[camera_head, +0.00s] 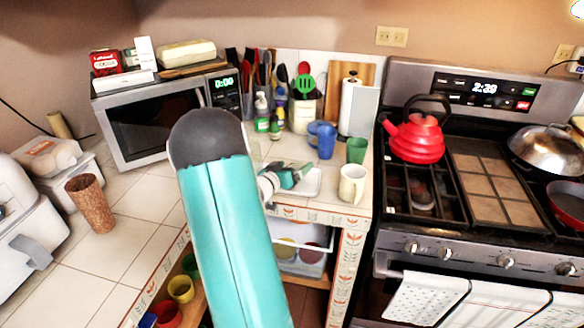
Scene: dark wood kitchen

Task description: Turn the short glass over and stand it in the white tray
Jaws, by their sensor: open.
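My gripper (299,172) is on the corner counter, over or just behind the white tray (312,188). Its grey wrist and teal fingers show beside my large teal arm link, which crosses the middle of the view. The gripper is open; I see nothing held in it. The white tray lies flat, partly covered by the gripper. I cannot make out the short glass clearly; it may be hidden behind my arm or be too small and clear to tell from the pale counter.
Right of the tray stand a white mug (352,184), a green cup (356,150) and a blue cup (326,141). Bottles and a utensil holder (303,113) stand behind. A microwave (155,125) is left; the stove with a red kettle (416,137) is right.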

